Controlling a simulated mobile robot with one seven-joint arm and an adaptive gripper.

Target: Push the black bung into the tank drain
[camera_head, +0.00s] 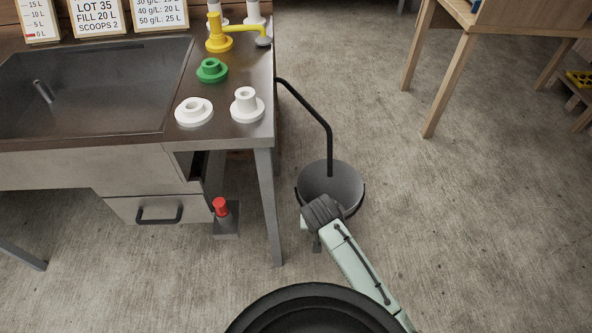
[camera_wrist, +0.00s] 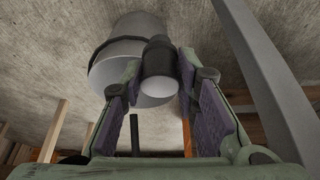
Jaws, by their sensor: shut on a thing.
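My gripper (camera_wrist: 158,78) shows in the wrist view with its purple-padded fingers either side of a short cylinder (camera_wrist: 160,60). That cylinder has a dark side and a pale grey end, and I cannot tell for sure that it is the black bung. In the head view my gripper (camera_head: 312,236) is low, right of the bench, mostly hidden under my wrist, and its load does not show. A grey tank (camera_head: 95,85) is sunk in the bench at the left, with a short pipe (camera_head: 42,91) inside. I cannot make out a drain opening.
White flanged fittings (camera_head: 194,111), a green one (camera_head: 212,70) and a yellow spout (camera_head: 218,37) stand on the bench's right end. A round grey vessel (camera_head: 332,180) with a black pipe (camera_head: 305,101) is beside my wrist. Open floor (camera_head: 480,220) lies to the right.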

